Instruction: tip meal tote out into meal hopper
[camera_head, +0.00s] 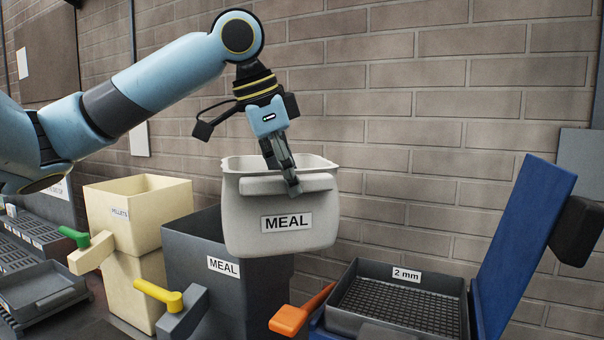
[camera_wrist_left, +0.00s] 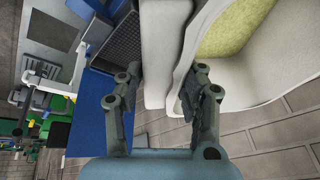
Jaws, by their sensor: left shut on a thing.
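The meal tote (camera_head: 283,235) is a pale grey tub with a MEAL label, held up in the air and close to upright in the head view. My left gripper (camera_head: 293,188) is shut on the tote's front handle bar. In the left wrist view the two fingers (camera_wrist_left: 155,92) straddle the tote's pale edge (camera_wrist_left: 165,50), and yellowish meal (camera_wrist_left: 232,25) shows inside the tote. The meal hopper (camera_head: 190,240) is a dark grey open box with a MEAL label. The tote is above the hopper's right part and hides much of its opening. My right gripper is not in view.
A cream pellets hopper (camera_head: 125,212) with a green-handled lever stands left of the meal hopper. A yellow lever (camera_head: 160,294) is on the meal hopper's front. To the right are an orange lever (camera_head: 300,312), a 2 mm sieve tray (camera_head: 400,300) and a raised blue panel (camera_head: 525,245). A brick wall stands behind.

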